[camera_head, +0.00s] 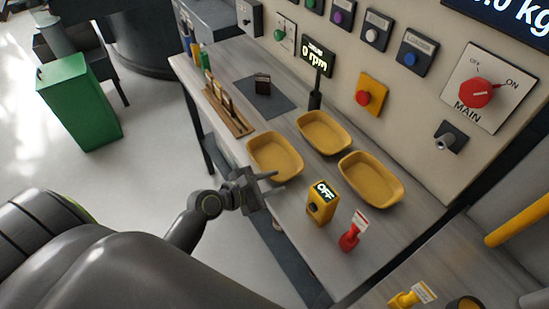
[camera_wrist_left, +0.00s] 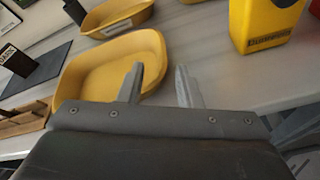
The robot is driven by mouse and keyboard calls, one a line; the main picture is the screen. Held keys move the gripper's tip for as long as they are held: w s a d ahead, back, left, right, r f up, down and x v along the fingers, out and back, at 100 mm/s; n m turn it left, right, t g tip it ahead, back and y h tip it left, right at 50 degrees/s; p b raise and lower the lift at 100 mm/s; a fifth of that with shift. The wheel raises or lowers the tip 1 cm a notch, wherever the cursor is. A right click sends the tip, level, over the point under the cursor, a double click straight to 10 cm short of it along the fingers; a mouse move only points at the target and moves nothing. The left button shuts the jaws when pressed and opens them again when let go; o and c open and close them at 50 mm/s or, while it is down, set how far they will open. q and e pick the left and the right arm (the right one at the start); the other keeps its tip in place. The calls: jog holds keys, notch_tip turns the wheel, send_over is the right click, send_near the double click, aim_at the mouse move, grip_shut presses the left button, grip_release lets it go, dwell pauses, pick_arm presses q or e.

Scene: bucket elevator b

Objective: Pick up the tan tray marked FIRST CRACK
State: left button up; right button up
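Three tan-yellow oval trays stand on the bench: a left one (camera_head: 275,158), a back one (camera_head: 323,133) and a right one (camera_head: 371,180). No FIRST CRACK marking is readable on any of them. My left gripper (camera_head: 279,181) is open and empty, at the front side of the left tray. In the left wrist view its two fingers (camera_wrist_left: 160,86) are spread, with the left tray (camera_wrist_left: 88,72) beyond and overlapped by one finger. The back tray (camera_wrist_left: 118,17) shows farther off there. Contact cannot be told. My right gripper is not in view.
A yellow OFF box (camera_head: 320,203) and a red tagged item (camera_head: 351,236) stand right of the gripper. A wooden rack (camera_head: 228,110) and a dark mat (camera_head: 270,101) lie left of the trays. The rpm display (camera_head: 317,65) stands behind. A control panel (camera_head: 415,100) walls the back.

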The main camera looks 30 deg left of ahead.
aim_at(284, 179)
pick_arm(q)
jog(key=x, duration=0.4)
jog(key=shift+w, duration=0.25)
jog(key=shift+s, duration=0.1)
jog(key=shift+f, duration=0.1)
grip_shut()
